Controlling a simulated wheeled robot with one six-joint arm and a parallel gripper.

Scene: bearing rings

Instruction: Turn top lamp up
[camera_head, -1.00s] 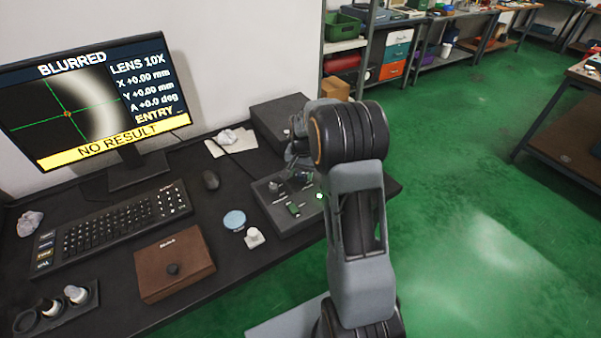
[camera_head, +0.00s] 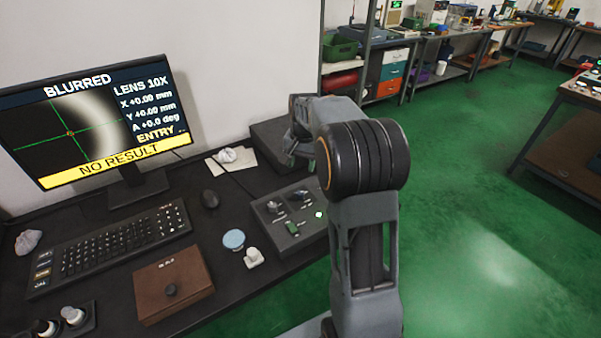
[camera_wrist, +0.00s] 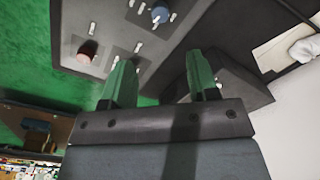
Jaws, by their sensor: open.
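A dark control box (camera_head: 262,212) lies on the bench, its right part hidden behind my arm. The wrist view shows the box's panel (camera_wrist: 112,22) with a blue knob (camera_wrist: 160,14), a reddish knob (camera_wrist: 88,50) and several white marks. I cannot read which control is the top lamp. My gripper (camera_wrist: 160,57) is open and empty, its green fingers apart from the knobs. In the head view my arm mostly hides it.
A monitor (camera_head: 95,120) shows a blurred ring and NO RESULT. A dark box (camera_head: 270,135) stands behind the control box. Green floor is open to the right.

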